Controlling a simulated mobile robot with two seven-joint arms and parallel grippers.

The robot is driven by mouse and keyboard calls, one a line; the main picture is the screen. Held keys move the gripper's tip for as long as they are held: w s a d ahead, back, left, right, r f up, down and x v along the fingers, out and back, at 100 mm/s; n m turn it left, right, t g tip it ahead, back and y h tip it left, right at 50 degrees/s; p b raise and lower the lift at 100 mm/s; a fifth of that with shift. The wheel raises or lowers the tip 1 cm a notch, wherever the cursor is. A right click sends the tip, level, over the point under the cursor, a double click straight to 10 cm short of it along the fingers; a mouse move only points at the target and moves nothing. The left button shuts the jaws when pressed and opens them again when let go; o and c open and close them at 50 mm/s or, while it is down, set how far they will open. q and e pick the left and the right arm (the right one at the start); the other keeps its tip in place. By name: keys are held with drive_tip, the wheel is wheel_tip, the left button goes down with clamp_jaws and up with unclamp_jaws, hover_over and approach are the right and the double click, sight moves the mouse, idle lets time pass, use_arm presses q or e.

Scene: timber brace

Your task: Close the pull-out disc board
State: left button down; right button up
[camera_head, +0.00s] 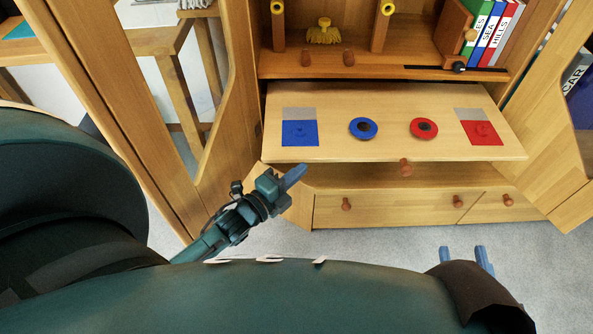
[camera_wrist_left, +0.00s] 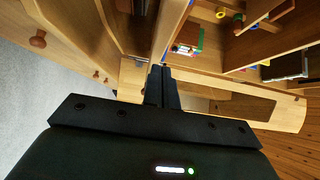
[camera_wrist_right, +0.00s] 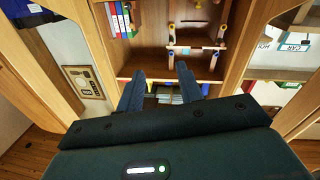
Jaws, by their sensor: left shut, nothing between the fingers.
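The pull-out disc board (camera_head: 390,110) is slid out from the wooden cabinet in the head view. It carries a blue disc (camera_head: 363,128), a red disc (camera_head: 424,128), a blue square (camera_head: 300,132) and a red square (camera_head: 480,132). My left gripper (camera_head: 294,177) is shut and empty, just in front of and below the board's front left corner. In the left wrist view its fingers (camera_wrist_left: 161,88) are together. My right gripper (camera_head: 467,258) is low at the right, apart from the board, with its fingers (camera_wrist_right: 158,85) spread and empty.
Drawers with knobs (camera_head: 346,204) lie below the board. An open cabinet door (camera_head: 190,110) stands at the left and another (camera_head: 560,150) at the right. Books (camera_head: 492,35) and a yellow object (camera_head: 324,32) stand on the shelf above. Grey carpet is clear in front.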

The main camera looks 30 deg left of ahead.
sight(296, 140)
use_arm(q)
drive_tip(key=shift+w+a, duration=0.3)
drive_tip(key=shift+w, duration=0.25)
drive_tip(key=w+a, duration=0.1)
drive_tip(key=w, duration=0.1)
drive_tip(key=w+a+b, duration=0.1)
drive_tip(key=w+a, duration=0.1)
drive_tip(key=w, duration=0.1)
drive_tip(key=w+a+b, duration=0.1)
drive_tip(key=w, duration=0.2)
drive_tip(key=shift+a, duration=0.3)
drive_tip(key=shift+s, duration=0.1)
use_arm(e)
drive_tip(key=shift+s+a+n+t+y, duration=0.25)
drive_tip(key=shift+a+n+y, duration=0.2)
drive_tip(key=shift+y, duration=0.25)
use_arm(q)
drive_tip(key=shift+r, duration=0.1)
use_arm(e)
drive_tip(key=shift+w+r, duration=0.1)
drive_tip(key=shift+r, duration=0.1)
